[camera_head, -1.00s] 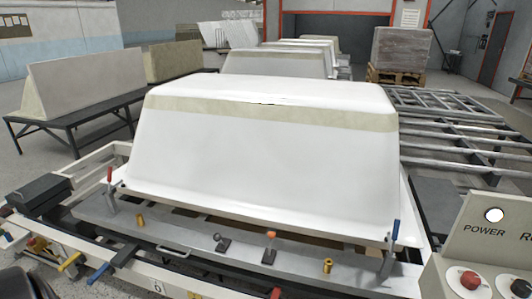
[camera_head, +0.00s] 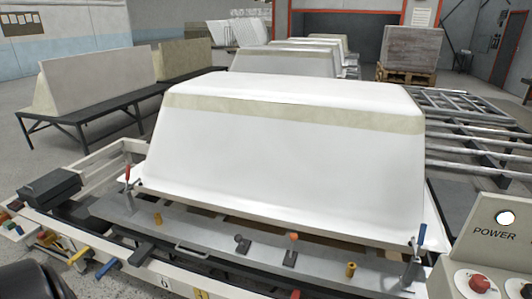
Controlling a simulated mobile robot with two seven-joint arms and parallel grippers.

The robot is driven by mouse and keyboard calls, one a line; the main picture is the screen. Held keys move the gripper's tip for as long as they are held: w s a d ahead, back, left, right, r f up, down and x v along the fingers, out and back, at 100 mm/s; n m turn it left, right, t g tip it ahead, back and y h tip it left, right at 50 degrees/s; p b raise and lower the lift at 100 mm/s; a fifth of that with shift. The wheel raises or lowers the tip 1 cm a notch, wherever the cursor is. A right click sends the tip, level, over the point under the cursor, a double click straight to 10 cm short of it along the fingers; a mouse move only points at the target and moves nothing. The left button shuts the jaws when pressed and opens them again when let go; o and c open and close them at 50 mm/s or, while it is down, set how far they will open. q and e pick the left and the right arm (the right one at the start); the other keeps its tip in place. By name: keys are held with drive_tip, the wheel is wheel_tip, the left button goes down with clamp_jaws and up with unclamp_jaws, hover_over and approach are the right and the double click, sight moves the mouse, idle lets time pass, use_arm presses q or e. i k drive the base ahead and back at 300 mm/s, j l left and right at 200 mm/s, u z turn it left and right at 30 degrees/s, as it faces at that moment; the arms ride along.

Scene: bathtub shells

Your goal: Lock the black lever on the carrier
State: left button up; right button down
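The carrier (camera_head: 215,243) is a grey plate on a pale frame, with a white bathtub shell (camera_head: 280,140) upside down on it. The small black lever (camera_head: 242,242) is on the carrier's front strip, near the middle. Its dark knob shows at the upper left of its base; I cannot tell whether it is locked. A similar lever with an orange tip (camera_head: 293,238) is just right of it. A red-handled clamp (camera_head: 127,175) stands upright at the left and a blue-handled clamp (camera_head: 421,236) at the right. Neither gripper is in view.
A control panel (camera_head: 496,236) with a red button fills the lower right corner. Yellow pegs (camera_head: 158,219) and a metal handle (camera_head: 192,251) are on the front strip. Coloured handles (camera_head: 78,256) stick out at the lower left. A dark rounded shape (camera_head: 28,283) fills the bottom left corner.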

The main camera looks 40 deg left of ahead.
sight(238, 238)
drive_tip(key=u, duration=0.95)
